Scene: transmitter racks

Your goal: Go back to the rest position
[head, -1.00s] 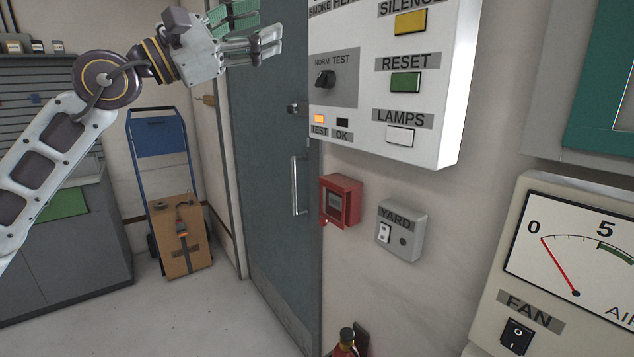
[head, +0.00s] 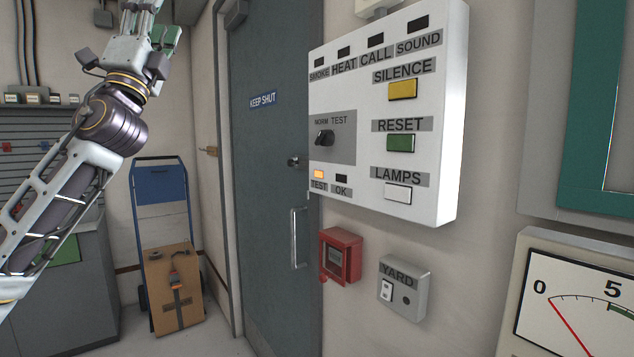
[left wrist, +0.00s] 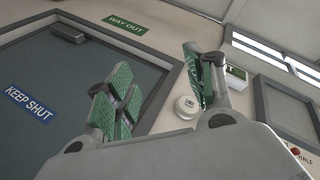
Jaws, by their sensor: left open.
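My left gripper (head: 150,18) is raised at the upper left of the head view, partly cut off by the top edge. It points upward and is away from the alarm panel (head: 385,125). In the left wrist view its green-padded fingers (left wrist: 160,95) are spread apart with nothing between them. The white panel carries a yellow SILENCE button (head: 402,90), a green RESET button (head: 400,142), a white LAMPS button (head: 398,193) and a black NORM/TEST knob (head: 324,138). The amber TEST lamp (head: 318,174) is lit; the OK lamp is dark. My right gripper is not in view.
A grey door (head: 262,200) marked KEEP SHUT stands left of the panel. A red call box (head: 340,255) and a grey YARD switch box (head: 404,288) are below the panel. A blue hand truck (head: 158,190) holds a carton (head: 172,300). A gauge (head: 580,300) is at lower right.

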